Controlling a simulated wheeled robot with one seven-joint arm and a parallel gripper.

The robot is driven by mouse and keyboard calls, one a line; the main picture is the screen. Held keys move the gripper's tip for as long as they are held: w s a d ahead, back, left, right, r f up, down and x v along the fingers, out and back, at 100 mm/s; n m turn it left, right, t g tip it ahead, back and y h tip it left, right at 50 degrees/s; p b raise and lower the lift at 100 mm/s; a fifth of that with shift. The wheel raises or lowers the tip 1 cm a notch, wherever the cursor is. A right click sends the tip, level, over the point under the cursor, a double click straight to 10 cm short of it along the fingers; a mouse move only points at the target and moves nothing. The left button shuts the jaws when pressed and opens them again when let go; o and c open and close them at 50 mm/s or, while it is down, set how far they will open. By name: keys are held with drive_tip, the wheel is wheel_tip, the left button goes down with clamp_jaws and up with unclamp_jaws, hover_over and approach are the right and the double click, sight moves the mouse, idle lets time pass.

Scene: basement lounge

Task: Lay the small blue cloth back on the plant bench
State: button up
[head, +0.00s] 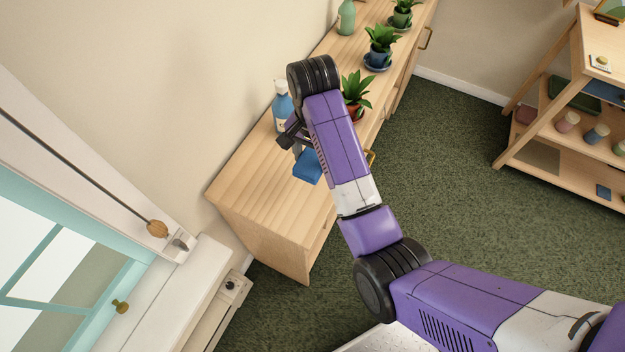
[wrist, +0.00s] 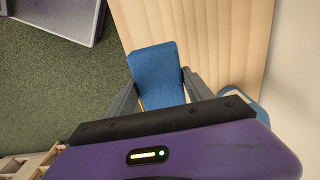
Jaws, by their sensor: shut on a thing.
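The small blue cloth (wrist: 156,75) is between the two fingers of my gripper (wrist: 160,88) in the wrist view. My gripper is shut on it. In the head view the cloth (head: 308,167) hangs below my gripper (head: 296,143), over the near part of the plant bench (head: 255,190). The bench is a long pale wooden cabinet along the wall. Whether the cloth touches the bench top I cannot tell. My arm hides part of the bench.
A blue bottle (head: 282,108) stands on the bench close beside my gripper. A plant in a red pot (head: 354,110) is partly behind my arm. Farther back stand a plant in a blue pot (head: 379,48) and a green bottle (head: 346,17). The bench's near end is bare.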

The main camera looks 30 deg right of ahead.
wheel_tip(320, 180, down, 10)
drive_tip(key=shift+f+p, duration=0.2)
drive_tip(key=shift+p, duration=0.2)
drive_tip(key=shift+f, duration=0.1)
drive_tip(key=o, duration=1.5)
drive_tip(key=shift+c, duration=0.2)
wheel_tip(320, 180, up, 11)
drive_tip(key=shift+f, duration=0.1)
drive_tip(key=shift+r+p, duration=0.6)
drive_tip(key=shift+r, duration=0.15)
